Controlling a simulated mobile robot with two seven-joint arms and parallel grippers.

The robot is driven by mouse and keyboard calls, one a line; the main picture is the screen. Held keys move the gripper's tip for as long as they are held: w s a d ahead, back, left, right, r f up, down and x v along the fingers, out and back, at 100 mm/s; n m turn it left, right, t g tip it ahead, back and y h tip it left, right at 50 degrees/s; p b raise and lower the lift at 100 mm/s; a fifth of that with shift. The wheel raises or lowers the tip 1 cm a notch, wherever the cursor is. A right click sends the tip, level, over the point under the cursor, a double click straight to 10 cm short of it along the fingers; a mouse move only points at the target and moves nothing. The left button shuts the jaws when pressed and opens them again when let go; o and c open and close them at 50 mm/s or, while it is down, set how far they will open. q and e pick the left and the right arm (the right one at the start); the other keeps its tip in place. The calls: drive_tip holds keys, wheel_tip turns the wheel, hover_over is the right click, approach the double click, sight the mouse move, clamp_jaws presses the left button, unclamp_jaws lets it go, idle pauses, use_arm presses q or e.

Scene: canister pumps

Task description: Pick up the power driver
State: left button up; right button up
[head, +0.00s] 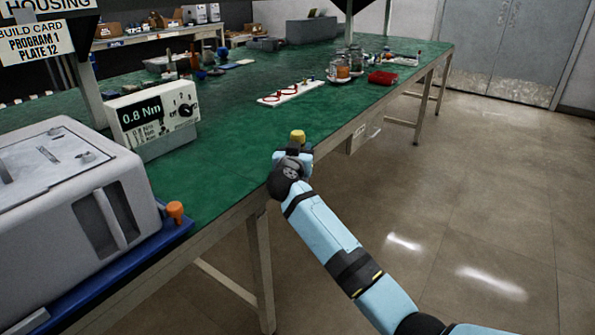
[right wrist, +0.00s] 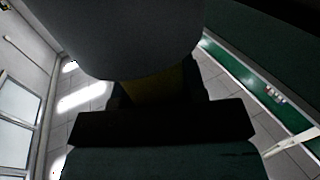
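A small yellow-topped thing (head: 298,136), which looks like the power driver, shows just above my right gripper (head: 293,152) at the table's front edge in the head view. In the right wrist view its dull yellow body (right wrist: 157,88) fills the space between the two dark fingers of the gripper (right wrist: 157,95). A large dark grey rounded shape (right wrist: 115,40) lies just beyond and may be part of it. The gripper looks shut on the yellow body. Whether it touches the table is hidden. My left gripper is not in view.
The green-topped table (head: 235,140) has free room in the middle. A torque display box (head: 150,115) reading 0.8 Nm and a big grey machine (head: 70,200) on a blue base stand left. A white strip (head: 290,93) with red rings, jars (head: 345,70) and a red box (head: 382,78) lie farther back.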

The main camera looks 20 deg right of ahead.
clamp_jaws()
drive_tip(key=shift+r, duration=0.1)
